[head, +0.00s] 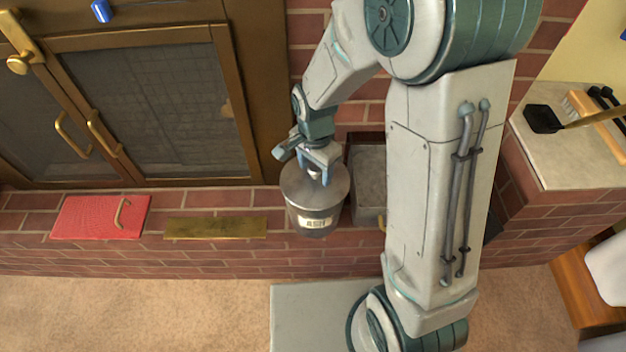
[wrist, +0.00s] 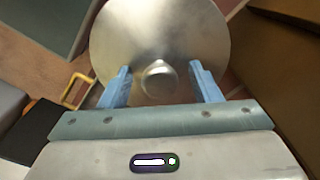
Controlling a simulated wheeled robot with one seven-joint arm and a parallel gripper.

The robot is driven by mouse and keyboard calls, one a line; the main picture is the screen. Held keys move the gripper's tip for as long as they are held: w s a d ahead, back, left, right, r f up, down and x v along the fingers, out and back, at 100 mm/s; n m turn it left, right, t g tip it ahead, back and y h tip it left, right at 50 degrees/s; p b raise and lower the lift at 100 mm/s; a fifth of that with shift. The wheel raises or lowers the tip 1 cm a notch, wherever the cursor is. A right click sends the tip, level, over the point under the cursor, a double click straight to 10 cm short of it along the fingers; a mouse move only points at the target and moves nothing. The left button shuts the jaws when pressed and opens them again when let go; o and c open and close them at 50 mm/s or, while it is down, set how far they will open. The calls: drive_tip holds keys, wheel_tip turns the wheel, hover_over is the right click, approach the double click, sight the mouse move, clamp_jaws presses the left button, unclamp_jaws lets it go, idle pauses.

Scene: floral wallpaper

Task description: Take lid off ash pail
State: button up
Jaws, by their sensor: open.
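The ash pail (head: 318,222) is a grey metal pail with an "ASH" label, standing upright on the brick hearth ledge. Its round metal lid (head: 302,188) sits on top of it. In the wrist view the lid (wrist: 160,35) fills the upper middle, with its round knob (wrist: 159,78) near its lower part. My gripper (head: 318,176) is over the lid from above. In the wrist view my gripper (wrist: 159,84) is open, with one blue finger on each side of the knob and visible gaps between. Whether a fingertip touches the lid cannot be told.
A grey box (head: 368,180) stands just right of the pail, partly behind my arm. Left on the ledge lie a brass strip (head: 215,227) and a red mat (head: 88,218) with a brass hook. Brass-framed fireplace doors (head: 160,105) rise behind. A brush and shovel (head: 545,119) lie on the right ledge.

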drive_tip(key=shift+f, duration=0.1)
drive_tip(key=c, duration=1.2)
wheel_tip(320, 180, up, 4)
drive_tip(key=shift+r+p, duration=0.25)
drive_tip(key=shift+p, duration=0.75)
drive_tip(key=s+d+r+p, duration=0.1)
drive_tip(key=d+r, duration=0.1)
drive_tip(key=d, duration=0.1)
drive_tip(key=s+d+r, duration=0.2)
drive_tip(key=d, duration=0.2)
drive_tip(key=s+d+r+p, duration=0.1)
drive_tip(key=d+r, duration=0.1)
drive_tip(key=d, duration=0.2)
drive_tip(key=shift+s+r+p, duration=0.25)
drive_tip(key=shift+p, duration=0.1)
drive_tip(key=shift+a, duration=0.1)
wheel_tip(320, 180, up, 5)
drive_tip(key=p, duration=0.4)
drive_tip(key=shift+w, duration=0.1)
